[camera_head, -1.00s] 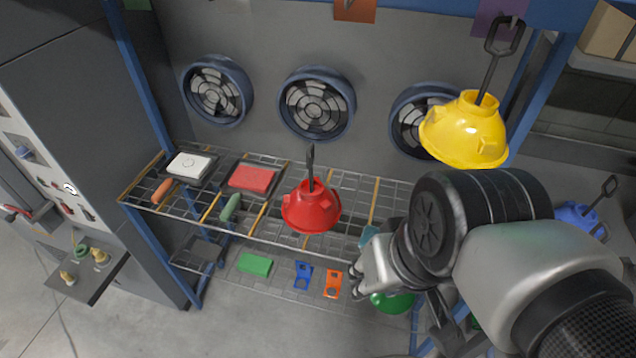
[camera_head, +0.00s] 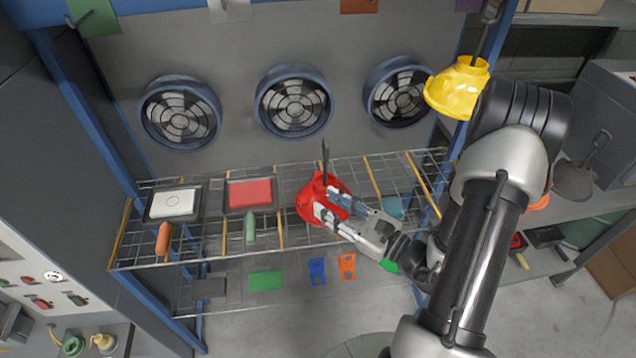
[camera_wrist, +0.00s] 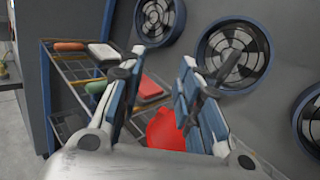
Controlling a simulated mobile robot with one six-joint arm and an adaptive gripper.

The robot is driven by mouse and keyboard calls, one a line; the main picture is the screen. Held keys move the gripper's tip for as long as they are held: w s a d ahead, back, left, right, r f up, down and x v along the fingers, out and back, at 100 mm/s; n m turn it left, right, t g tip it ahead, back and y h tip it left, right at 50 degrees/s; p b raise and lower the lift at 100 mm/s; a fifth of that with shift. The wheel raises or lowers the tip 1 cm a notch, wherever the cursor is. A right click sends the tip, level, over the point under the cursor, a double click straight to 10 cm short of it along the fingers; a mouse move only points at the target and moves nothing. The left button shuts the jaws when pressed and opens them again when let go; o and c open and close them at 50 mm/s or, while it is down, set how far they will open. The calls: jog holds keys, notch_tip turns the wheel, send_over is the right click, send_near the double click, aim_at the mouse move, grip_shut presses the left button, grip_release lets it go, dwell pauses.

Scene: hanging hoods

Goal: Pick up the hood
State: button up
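The red hood (camera_head: 308,204) is at the shelf's right half in the head view, with its dark hook (camera_head: 325,155) rising from its top. My gripper (camera_head: 327,203) is in front of it and hides part of its right side. In the wrist view the two fingers (camera_wrist: 163,56) stand wide apart. The red hood (camera_wrist: 163,132) shows low between them, and a dark rod (camera_wrist: 206,86) shows by the right finger. I cannot tell whether a finger touches the hood. The yellow hood (camera_head: 457,90) hangs at upper right, partly behind my arm.
A wire shelf (camera_head: 290,232) carries a white box (camera_head: 173,203), a red box (camera_head: 250,193) and handled tools. Round fans (camera_head: 295,103) line the wall behind. A blue post (camera_head: 108,120) stands at left. A dark grey hood (camera_head: 575,180) is at right.

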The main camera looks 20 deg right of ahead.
jog(key=s+d+f+m+t+h, duration=0.1)
jog(key=d+f+m+h, duration=0.4)
jog(key=d+f+h, duration=0.15)
jog(key=b, duration=0.1)
send_near(326, 173)
jog(key=w, duration=0.3)
jog(key=w+a, duration=0.1)
jog(key=shift+w+a+f, duration=0.1)
jog(key=shift+w+f, duration=0.05)
jog(key=shift+f, duration=0.15)
jog(key=shift+m+t, duration=0.3)
jog(key=shift+w+r+b, duration=0.1)
jog(key=shift+w+b, duration=0.35)
jog(key=shift+w, duration=2.6)
grip_shut()
